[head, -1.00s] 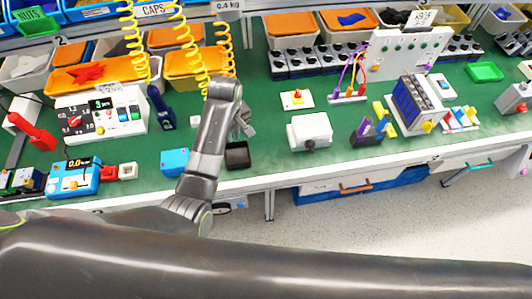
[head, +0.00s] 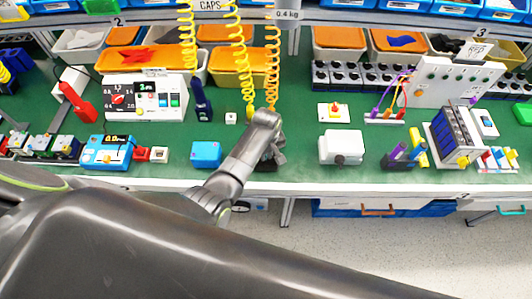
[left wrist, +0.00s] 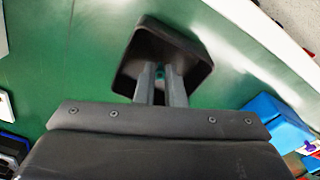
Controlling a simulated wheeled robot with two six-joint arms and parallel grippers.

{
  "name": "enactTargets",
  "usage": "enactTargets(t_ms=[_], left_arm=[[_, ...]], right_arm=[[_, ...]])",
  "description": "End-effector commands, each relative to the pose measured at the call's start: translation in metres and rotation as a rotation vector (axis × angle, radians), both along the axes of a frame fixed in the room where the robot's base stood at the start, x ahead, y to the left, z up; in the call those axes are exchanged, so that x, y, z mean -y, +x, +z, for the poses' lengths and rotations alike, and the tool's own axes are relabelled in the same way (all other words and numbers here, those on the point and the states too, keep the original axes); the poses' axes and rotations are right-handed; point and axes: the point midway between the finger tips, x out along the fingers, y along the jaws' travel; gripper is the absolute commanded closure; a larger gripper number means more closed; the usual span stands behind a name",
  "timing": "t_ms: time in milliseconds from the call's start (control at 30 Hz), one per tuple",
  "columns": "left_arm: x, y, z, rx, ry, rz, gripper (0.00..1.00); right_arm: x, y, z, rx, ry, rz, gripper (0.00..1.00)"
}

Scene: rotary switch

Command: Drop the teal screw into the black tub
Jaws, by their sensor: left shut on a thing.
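The black tub (left wrist: 190,42) is a small square open container on the green bench. In the head view it (head: 266,166) is mostly hidden behind my left gripper (head: 276,150). In the left wrist view my left gripper (left wrist: 160,78) has its fingertips over the tub's opening. The fingers are close together, and a small bit of the teal screw (left wrist: 160,70) shows between their tips. The rest of the screw is hidden by the fingers. I cannot tell how high the tips are above the tub floor. My right gripper is not in view.
A blue box (head: 206,153) stands left of the tub, and a white box with a dark knob (head: 341,147) stands to the right. Yellow coiled cords (head: 271,70) hang behind the gripper. Open green bench lies between the tub and the white box.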

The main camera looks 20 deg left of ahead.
Motion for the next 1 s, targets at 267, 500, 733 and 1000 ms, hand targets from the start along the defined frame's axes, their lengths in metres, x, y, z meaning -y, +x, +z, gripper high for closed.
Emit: enactTargets(t_ms=[267, 500, 733, 1000], left_arm=[[0.000, 0.000, -0.002, 0.000, 0.000, 0.000, 1.00], [0.000, 0.000, -0.002, 0.000, 0.000, 0.000, 0.69], [0.000, 0.000, -0.002, 0.000, 0.000, 0.000, 0.69], [0.001, 0.000, 0.016, 0.003, -0.001, 0.001, 0.69]], right_arm=[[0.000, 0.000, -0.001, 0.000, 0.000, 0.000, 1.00], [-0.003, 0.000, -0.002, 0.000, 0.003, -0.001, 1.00], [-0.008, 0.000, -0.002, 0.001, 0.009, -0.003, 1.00], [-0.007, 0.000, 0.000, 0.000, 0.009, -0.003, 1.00]])
